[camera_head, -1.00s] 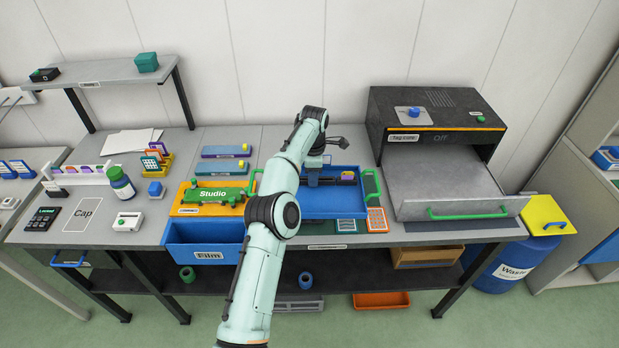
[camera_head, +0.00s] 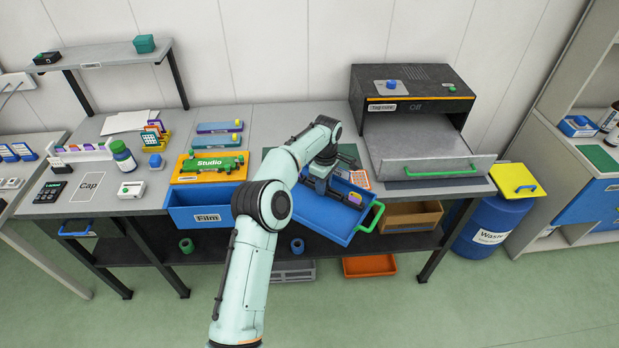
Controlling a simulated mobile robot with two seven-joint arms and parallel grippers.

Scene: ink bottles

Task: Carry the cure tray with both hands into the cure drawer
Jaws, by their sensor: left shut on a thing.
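The blue cure tray (camera_head: 336,222) is off the tabletop, turned and hanging past the front edge. One green handle (camera_head: 369,216) shows at its right end; its left end is hidden behind my arm. A small purple and yellow item (camera_head: 354,198) lies in it. The grey cure drawer (camera_head: 425,158) with a green handle (camera_head: 440,171) is pulled out of the black cure box (camera_head: 415,88). My right gripper is not in view.
An open blue Film drawer (camera_head: 207,217) sticks out left of the tray. A blue waste bin (camera_head: 490,226) stands at the right.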

